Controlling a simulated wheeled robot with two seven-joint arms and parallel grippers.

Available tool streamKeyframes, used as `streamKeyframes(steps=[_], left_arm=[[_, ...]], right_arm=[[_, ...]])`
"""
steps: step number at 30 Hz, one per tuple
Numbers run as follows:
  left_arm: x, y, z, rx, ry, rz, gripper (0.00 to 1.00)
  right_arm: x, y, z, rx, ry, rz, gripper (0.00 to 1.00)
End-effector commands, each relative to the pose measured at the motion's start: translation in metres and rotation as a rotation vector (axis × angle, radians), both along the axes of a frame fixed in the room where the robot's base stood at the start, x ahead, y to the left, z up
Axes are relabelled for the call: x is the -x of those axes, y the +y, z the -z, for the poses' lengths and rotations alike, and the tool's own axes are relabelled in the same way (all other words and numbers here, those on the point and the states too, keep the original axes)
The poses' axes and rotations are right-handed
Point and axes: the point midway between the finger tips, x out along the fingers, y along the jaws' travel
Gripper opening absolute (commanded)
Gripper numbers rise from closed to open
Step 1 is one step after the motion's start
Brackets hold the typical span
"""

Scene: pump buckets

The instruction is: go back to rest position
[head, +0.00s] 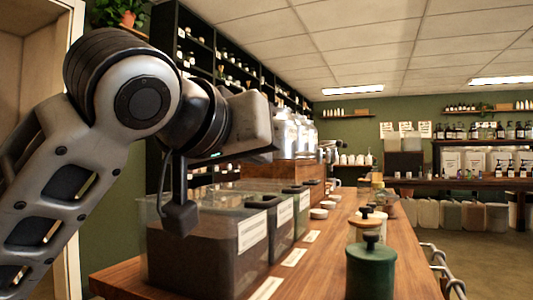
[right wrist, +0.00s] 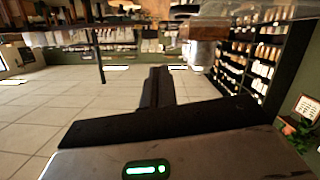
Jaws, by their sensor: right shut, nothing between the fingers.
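That view is upside down, with the tiled ceiling (right wrist: 50,110) behind the fingers.
The wooden counter (head: 400,262) carries lidded bins (head: 205,250), a dark green jar (head: 371,272) and small white dishes (head: 319,213). Black shelves (head: 197,50) stand along the left wall, with a potted plant (head: 122,14) nearby. Open floor (head: 480,258) lies at right.

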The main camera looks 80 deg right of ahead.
Motion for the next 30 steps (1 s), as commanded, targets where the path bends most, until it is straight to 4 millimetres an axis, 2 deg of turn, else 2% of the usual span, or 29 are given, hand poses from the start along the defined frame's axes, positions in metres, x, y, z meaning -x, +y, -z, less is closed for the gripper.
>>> streamKeyframes(steps=[6, 13, 16, 20, 24, 27, 30], left_arm=[[0.0, 0.001, 0.001, -0.022, 0.002, -0.002, 0.4], [0.0, 0.001, 0.001, -0.026, 0.002, -0.003, 0.4], [0.0, 0.002, -0.003, -0.035, 0.008, -0.006, 0.4], [-0.001, 0.009, -0.024, -0.082, 0.034, -0.03, 0.4], [0.001, 0.024, -0.049, -0.179, 0.084, -0.069, 0.4], [0.004, 0.033, -0.055, -0.24, 0.116, -0.091, 0.4], [0.007, 0.04, -0.059, -0.285, 0.14, -0.104, 0.4]], right_arm=[[-0.003, 0.018, -0.005, 0.001, 0.001, 0.0, 0.0], [-0.003, 0.019, -0.005, 0.001, 0.0, 0.0, 0.0], [-0.003, 0.019, -0.014, 0.001, 0.0, 0.0, 0.0], [-0.003, 0.019, -0.054, 0.002, 0.0, 0.0, 0.0], [-0.003, 0.019, -0.114, 0.001, 0.0, 0.0, 0.0], [-0.003, 0.019, -0.141, 0.001, 0.0, 0.0, 0.0], [-0.003, 0.019, -0.16, 0.001, 0.0, 0.001, 0.0]])
